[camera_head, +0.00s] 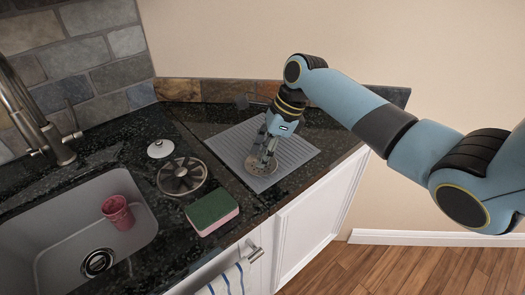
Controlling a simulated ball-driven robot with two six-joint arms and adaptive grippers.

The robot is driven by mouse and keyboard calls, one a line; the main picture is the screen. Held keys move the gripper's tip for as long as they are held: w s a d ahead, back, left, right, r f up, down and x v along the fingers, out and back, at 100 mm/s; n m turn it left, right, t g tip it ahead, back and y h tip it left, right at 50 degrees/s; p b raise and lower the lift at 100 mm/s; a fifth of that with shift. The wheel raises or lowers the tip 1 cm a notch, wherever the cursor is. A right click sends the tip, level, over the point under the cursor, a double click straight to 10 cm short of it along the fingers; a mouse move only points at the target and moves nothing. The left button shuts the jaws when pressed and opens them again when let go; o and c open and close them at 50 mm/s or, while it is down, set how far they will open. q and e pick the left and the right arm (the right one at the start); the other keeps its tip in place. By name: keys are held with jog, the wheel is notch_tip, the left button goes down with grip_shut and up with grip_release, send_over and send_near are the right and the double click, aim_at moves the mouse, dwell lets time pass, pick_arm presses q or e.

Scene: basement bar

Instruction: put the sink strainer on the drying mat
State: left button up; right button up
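The drying mat (287,150) is a grey ribbed sheet lying on the dark counter. A round, brownish metal disc, which looks like the sink strainer (262,170), is at the front part of the mat and seems to rest on it. My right gripper (263,163) points down over the disc, its fingertips at the disc's middle. The fingers are close together and hide that middle, so I cannot tell whether they grip it. My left gripper is not in view.
A dark slotted round piece (182,176), a white lid-like piece (160,148) and a green-and-pink sponge (212,211) stand left of the mat. The sink (60,235) holds a red cup (118,212). A tap (45,125) rises behind it.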

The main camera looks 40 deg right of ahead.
jog(key=shift+o, duration=0.8)
jog(key=shift+r, duration=0.25)
jog(key=v, duration=1.1)
jog(key=shift+d+r, duration=0.15)
jog(key=shift+r, duration=0.2)
jog(key=shift+s, duration=0.1)
